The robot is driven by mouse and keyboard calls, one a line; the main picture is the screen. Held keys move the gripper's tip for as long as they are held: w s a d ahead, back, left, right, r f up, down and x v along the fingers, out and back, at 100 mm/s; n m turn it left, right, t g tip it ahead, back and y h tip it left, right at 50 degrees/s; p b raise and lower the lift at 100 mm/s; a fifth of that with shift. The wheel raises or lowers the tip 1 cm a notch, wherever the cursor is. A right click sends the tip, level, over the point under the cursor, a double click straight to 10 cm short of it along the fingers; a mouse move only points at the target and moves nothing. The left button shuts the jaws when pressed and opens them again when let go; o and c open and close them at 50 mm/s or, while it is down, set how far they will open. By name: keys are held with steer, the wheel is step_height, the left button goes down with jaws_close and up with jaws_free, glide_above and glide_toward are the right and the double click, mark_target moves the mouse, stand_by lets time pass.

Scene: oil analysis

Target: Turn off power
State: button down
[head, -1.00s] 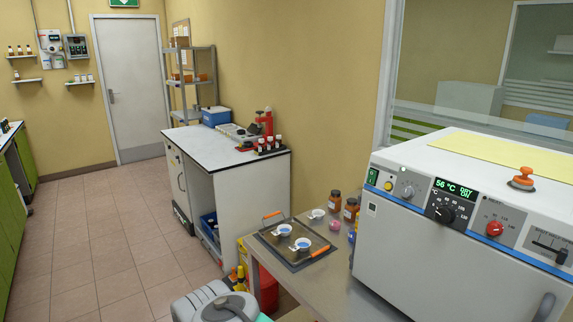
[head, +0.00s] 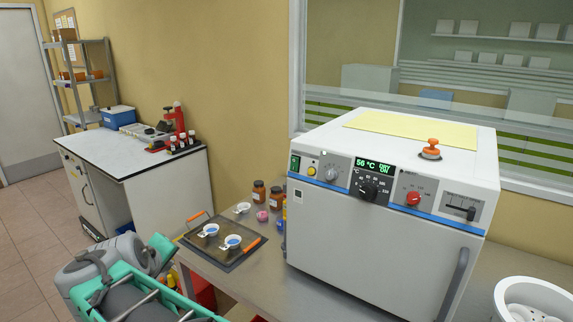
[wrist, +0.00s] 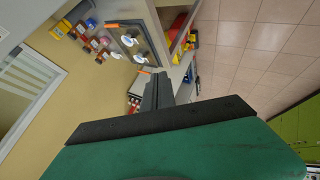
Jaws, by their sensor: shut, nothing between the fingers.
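A white oven (head: 372,255) stands on the steel bench at the right in the head view. Its front panel has a green switch (head: 295,163) at the far left, a small yellow button (head: 311,171), a grey knob (head: 331,174), a black temperature dial (head: 368,189), a red knob (head: 413,198) and a slider (head: 459,208). The lit green display (head: 374,165) reads 56 °C DRY ON. My gripper (wrist: 158,78) shows in the wrist view with its dark fingers together and empty, apart from the oven panel. In the head view, my arm is at the lower left.
A tray (head: 208,254) with two white cups and orange handles lies on the bench left of the oven. Several small bottles (head: 259,190) stand between them. A white bowl (head: 535,298) is at the lower right. A yellow sheet and an orange-knobbed piece (head: 431,150) lie on the oven top.

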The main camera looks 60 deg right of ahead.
mark_target(294, 159)
steer(key=s+d+r+g+h, duration=0.4)
steer(key=s+d+r, duration=0.2)
steer(key=d+r, duration=0.2)
steer(key=s+d+r+g+h, duration=0.3)
steer(key=s+d+r+h, duration=0.2)
steer(key=d, duration=0.6)
step_height(294, 159, up, 3)
steer(key=shift+s+d+f+m+g, duration=0.15)
steer(key=shift+s+m+g, duration=0.2)
steer(key=shift+s, duration=0.4)
steer(key=d+p, duration=0.1)
steer(key=d, duration=0.3)
steer(key=s+d+f+p, duration=0.1)
steer(key=d, duration=0.4)
steer(key=s+d+p, duration=0.1)
steer(key=d, duration=0.3)
steer(key=shift+d+f, duration=0.15)
steer(key=shift+d, duration=0.25)
steer(key=shift+d+p, duration=0.1)
steer(key=shift+p, duration=0.2)
steer(key=shift+s+d+r, duration=0.1)
steer(key=shift+d+r, duration=0.1)
steer(key=shift+r, duration=0.1)
steer(key=shift+a+r, duration=0.1)
steer(key=shift+r, duration=0.15)
